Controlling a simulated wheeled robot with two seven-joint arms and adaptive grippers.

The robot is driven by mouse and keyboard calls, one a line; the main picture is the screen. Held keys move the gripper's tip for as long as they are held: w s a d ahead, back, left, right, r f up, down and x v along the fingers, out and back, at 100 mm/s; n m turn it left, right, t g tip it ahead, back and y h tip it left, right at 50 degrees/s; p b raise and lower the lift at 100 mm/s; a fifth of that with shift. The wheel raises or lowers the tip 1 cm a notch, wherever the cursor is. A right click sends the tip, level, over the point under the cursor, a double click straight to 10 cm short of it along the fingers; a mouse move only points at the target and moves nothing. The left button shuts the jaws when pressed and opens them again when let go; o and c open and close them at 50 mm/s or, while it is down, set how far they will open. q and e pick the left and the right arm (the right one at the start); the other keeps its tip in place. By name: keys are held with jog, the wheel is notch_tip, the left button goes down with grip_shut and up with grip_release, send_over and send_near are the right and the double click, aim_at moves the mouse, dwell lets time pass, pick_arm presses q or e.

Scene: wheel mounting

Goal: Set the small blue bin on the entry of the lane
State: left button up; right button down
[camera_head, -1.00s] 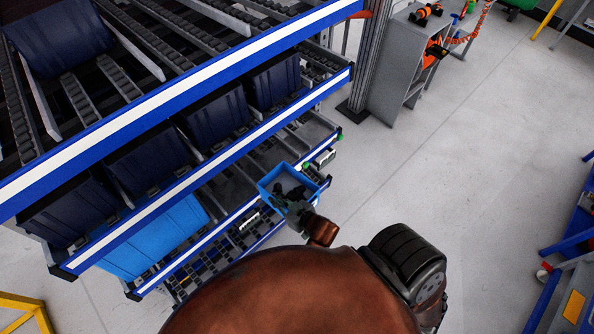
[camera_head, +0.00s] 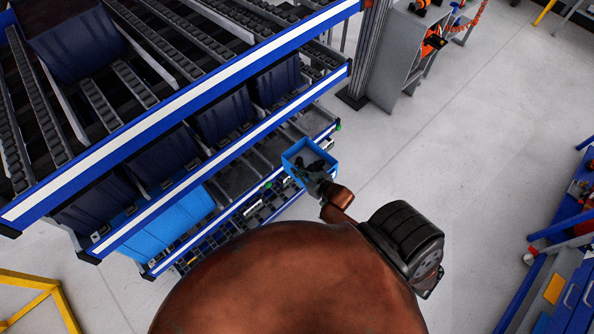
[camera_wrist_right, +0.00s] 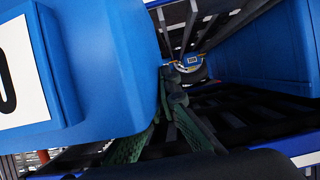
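The small blue bin (camera_head: 292,158) is in the head view, by the right end of the rack's lower front rail; I cannot tell whether it touches the rack. Its open top shows dark contents or my fingers inside. My right gripper (camera_head: 314,176) is at the bin's near side, its fingers over the wall. My left gripper is not in view.
The rack (camera_head: 200,95) has sloped roller lanes on several levels. Several dark blue bins (camera_head: 222,115) and a larger bright blue bin (camera_head: 170,225) stand in it. A grey cabinet (camera_head: 398,60) stands behind. Open floor (camera_head: 460,130) lies to the right. A yellow frame (camera_head: 35,290) is at lower left.

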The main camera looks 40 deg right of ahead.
pick_arm(q)
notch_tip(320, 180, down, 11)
jog(key=b, duration=1.1)
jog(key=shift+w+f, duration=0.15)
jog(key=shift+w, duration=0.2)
pick_arm(e)
jog(key=w+r+x, duration=0.1)
jog(key=r+x, duration=0.1)
jog(key=x, duration=1)
jog(key=w+r+x, duration=0.2)
jog(key=r+x, duration=0.1)
jog(key=x, duration=1)
jog(key=shift+w+a+r, duration=0.15)
jog(key=shift+a+r, duration=0.05)
jog(key=shift+a, duration=0.1)
jog(key=c, duration=2.7)
grip_release()
jog(key=o, duration=0.6)
jog(key=shift+f, duration=0.1)
